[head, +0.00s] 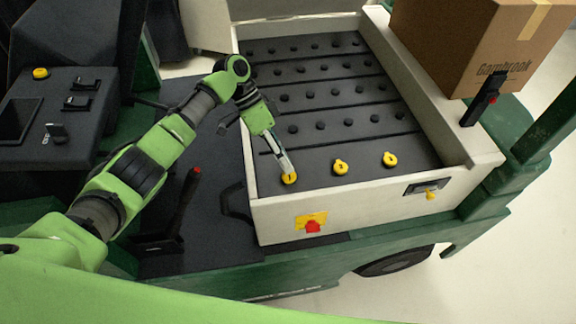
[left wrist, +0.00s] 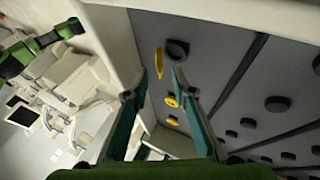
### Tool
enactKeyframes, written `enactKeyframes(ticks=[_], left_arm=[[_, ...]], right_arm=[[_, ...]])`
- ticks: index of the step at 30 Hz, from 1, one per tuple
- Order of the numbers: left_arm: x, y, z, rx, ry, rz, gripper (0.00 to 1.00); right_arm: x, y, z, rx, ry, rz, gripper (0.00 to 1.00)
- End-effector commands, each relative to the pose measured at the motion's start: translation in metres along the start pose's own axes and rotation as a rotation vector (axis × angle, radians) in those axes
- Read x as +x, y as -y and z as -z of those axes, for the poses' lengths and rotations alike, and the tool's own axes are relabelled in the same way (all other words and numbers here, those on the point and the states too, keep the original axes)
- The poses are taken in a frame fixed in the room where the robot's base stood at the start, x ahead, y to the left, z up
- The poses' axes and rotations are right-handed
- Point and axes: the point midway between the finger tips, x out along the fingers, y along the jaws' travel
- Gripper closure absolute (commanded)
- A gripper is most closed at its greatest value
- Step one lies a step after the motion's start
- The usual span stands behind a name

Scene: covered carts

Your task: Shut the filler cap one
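Filler cap one (head: 289,178) is a yellow disc marked 1 at the front left corner of the cart's dark bed. In the left wrist view the nearest yellow cap (left wrist: 159,62) shows edge-on, standing up beside a round black filler neck (left wrist: 177,48), so it looks open. My left gripper (head: 285,165) is right at cap one in the head view and partly overlaps it. In the left wrist view its fingers (left wrist: 159,80) are spread, with the cap ahead between the tips. Contact cannot be told. My right gripper is not in view.
Yellow caps two (head: 340,167) and three (head: 389,159) stand to the right. A pale wall (head: 370,204) borders the bed, with a red knob (head: 313,226) on its front. Rows of black studs fill the bed. A cardboard box (head: 480,45) stands at the right.

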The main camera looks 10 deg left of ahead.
Motion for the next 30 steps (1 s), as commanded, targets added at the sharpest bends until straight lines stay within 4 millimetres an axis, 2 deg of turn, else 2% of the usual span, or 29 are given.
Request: enactKeyframes(ticks=[1, 6, 12, 16, 24, 25, 27, 30], left_arm=[[-0.013, 0.001, 0.001, 0.0, -0.003, 0.004, 0.76], [-0.05, 0.001, 0.001, 0.0, -0.003, 0.004, 0.76], [-0.081, 0.001, 0.001, -0.001, -0.001, 0.002, 0.76], [-0.09, 0.001, 0.0, 0.0, -0.001, 0.001, 0.76], [-0.092, 0.001, 0.0, 0.0, 0.0, 0.0, 0.76], [-0.092, 0.001, 0.0, 0.0, 0.0, 0.0, 0.73], [-0.092, 0.002, 0.0, -0.005, 0.0, 0.009, 0.57], [-0.095, 0.018, 0.0, -0.041, -0.006, 0.077, 0.57]], right_arm=[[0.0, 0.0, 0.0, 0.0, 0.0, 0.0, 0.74], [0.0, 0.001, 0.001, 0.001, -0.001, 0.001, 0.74], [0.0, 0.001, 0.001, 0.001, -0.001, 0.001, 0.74], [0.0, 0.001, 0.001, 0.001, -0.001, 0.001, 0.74], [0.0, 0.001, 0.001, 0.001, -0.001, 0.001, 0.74], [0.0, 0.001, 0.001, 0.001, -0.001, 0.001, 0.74], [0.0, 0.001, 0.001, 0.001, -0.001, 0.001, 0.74], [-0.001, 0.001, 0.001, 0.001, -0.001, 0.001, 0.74]])
